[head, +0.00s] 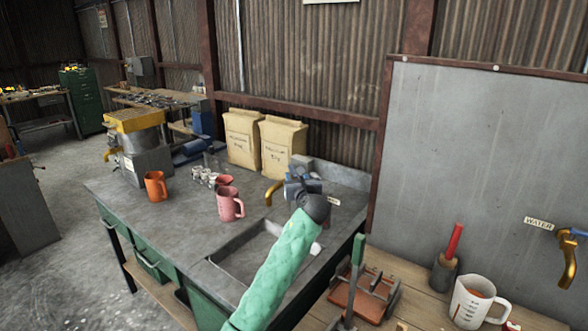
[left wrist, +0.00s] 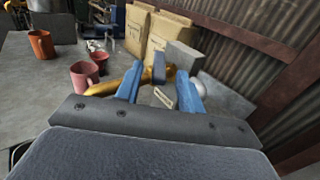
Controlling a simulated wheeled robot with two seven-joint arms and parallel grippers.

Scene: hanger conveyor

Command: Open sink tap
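The brass sink tap (head: 272,194) stands at the back of the grey sink (head: 240,262). In the left wrist view its brass spout (left wrist: 104,88) points left, and its blue handle (left wrist: 159,69) stands up between my fingers. My left gripper (head: 298,178) is at the tap and hides much of it in the head view. In the left wrist view its two blue fingers (left wrist: 160,90) are spread on either side of the handle, with gaps visible. My right gripper is not in view.
A pink mug (head: 229,205), an orange mug (head: 155,187) and two paper bags (head: 262,142) stand on the counter (head: 190,225). At right are another brass tap (head: 567,262) by a WATER label and a measuring jug (head: 472,303).

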